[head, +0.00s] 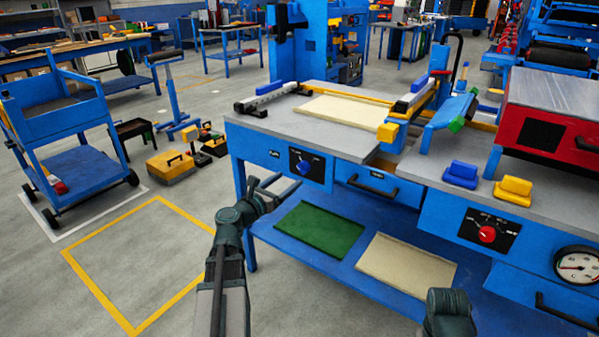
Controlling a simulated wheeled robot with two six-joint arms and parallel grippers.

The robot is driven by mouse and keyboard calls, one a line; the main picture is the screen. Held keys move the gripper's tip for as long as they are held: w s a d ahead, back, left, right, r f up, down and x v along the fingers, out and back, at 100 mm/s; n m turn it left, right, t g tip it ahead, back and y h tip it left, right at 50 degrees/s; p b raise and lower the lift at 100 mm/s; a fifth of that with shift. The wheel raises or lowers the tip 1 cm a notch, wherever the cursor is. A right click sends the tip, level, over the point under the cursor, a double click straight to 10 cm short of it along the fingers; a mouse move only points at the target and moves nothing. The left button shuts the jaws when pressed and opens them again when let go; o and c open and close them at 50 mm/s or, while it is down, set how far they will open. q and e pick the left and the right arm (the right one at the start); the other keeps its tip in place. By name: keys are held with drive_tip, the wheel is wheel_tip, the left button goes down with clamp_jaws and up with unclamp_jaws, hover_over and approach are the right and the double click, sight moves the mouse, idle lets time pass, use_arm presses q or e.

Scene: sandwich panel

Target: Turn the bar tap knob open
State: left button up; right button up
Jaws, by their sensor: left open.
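A blue knob (303,167) sits on a black dial plate on the front of the left blue workbench. A red knob (487,234) sits on another black dial plate on the right bench front. The labels are too small to read, so I cannot tell which is the bar tap knob. My left gripper (288,181) is open and empty, just in front of and below the blue knob. Its fingers point toward the bench, and contact with the knob cannot be made out. Of my right arm, only a dark part shows at the bottom right; its gripper is out of view.
A drawer handle (372,189) sticks out right of the blue knob. A green panel (319,229) and a beige panel (407,262) lie on the lower shelf. A gauge (577,266) is at far right. The floor inside the yellow outline (93,287) is clear.

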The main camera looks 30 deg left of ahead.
sight(300, 170)
use_arm(q)
drive_tip(key=w, duration=0.7)
drive_tip(key=shift+w+d, duration=0.2)
drive_tip(key=shift+d, duration=0.1)
clamp_jaws()
